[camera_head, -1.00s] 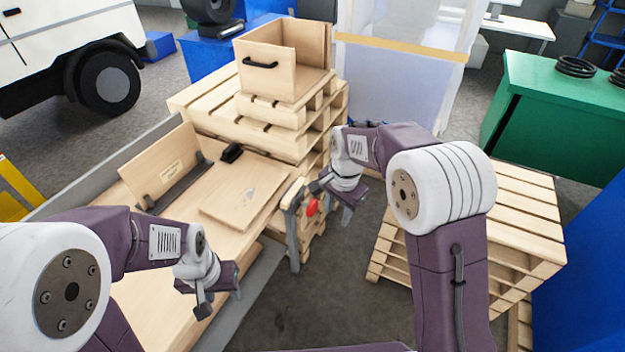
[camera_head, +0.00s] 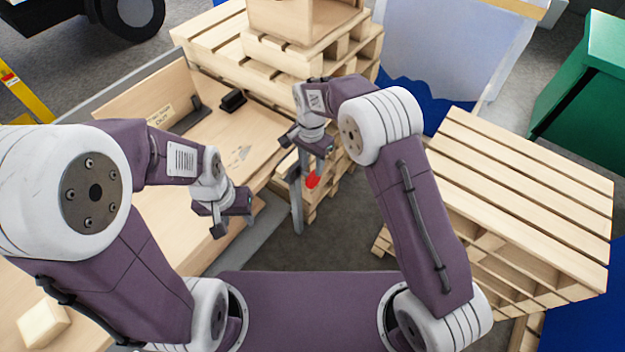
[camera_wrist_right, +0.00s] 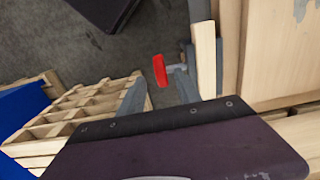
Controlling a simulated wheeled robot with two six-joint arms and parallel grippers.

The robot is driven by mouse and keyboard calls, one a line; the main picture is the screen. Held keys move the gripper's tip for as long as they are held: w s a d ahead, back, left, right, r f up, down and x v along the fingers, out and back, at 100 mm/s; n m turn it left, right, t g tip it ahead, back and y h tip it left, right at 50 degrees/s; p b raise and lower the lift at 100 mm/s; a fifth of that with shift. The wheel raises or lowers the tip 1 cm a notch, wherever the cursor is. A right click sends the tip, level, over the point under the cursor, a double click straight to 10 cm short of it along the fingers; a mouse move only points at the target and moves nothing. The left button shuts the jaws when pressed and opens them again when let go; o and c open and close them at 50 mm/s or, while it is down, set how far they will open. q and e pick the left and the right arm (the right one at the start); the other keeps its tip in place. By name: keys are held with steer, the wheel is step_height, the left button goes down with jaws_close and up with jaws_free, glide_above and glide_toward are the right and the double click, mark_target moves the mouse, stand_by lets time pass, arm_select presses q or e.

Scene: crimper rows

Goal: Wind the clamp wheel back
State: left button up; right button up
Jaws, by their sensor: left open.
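The clamp's red wheel (camera_head: 312,180) sits on a grey metal clamp (camera_head: 296,205) at the right edge of the wooden bench (camera_head: 150,245). In the right wrist view the red wheel (camera_wrist_right: 160,72) shows edge-on, on a short grey screw, ahead of the fingers. My right gripper (camera_head: 318,158) is just above the wheel in the head view. Its grey fingers (camera_wrist_right: 160,92) stand apart in the wrist view, with nothing between their tips that I can make out; contact with the wheel cannot be told. My left gripper (camera_head: 235,218) is open and empty over the bench's right edge.
A wooden panel (camera_head: 235,140) lies on the bench near a small black block (camera_head: 232,100). Stacked pallets (camera_head: 225,40) stand behind, close to the clamp. Another pallet stack (camera_head: 530,190) stands at right. Grey floor is free between clamp and right stack.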

mark_target(312, 180)
steer(key=shift+w+d+f, duration=0.1)
steer(key=shift+d+f, duration=0.05)
steer(key=shift+f, duration=0.15)
step_height(312, 180, down, 9)
steer(key=shift+w+d+r, duration=0.1)
steer(key=shift+w, duration=0.05)
jaws_close()
